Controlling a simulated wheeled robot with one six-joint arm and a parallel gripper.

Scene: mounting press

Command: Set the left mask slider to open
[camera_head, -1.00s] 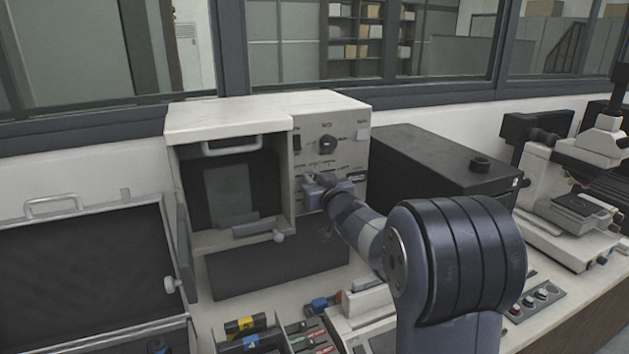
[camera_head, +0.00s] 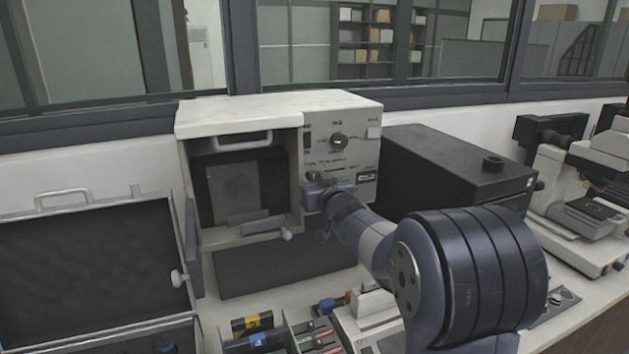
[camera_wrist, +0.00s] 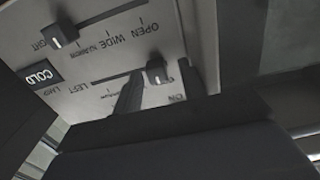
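The mask sliders are on the front panel of the pale cabinet (camera_head: 341,137). The wrist view shows the panel turned over, with two slots and the words OPEN, WIDE and NARROW between them. One slider knob (camera_wrist: 62,34) is at the left of the upper slot, away from OPEN. The other slider knob (camera_wrist: 158,68) is at the right of the lower slot, toward the OPEN side. My gripper (camera_wrist: 157,88) is at this lower knob, with dark fingers apart on either side of it. Contact is unclear. My gripper (camera_head: 318,188) also shows against the panel in the head view.
The cabinet's open chamber (camera_head: 240,190) is left of the panel. A black box (camera_head: 455,165) stands at the right, with a microscope (camera_head: 590,190) beyond it. An open dark-lined case (camera_head: 90,265) and a small tray of tools (camera_head: 315,335) are in front.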

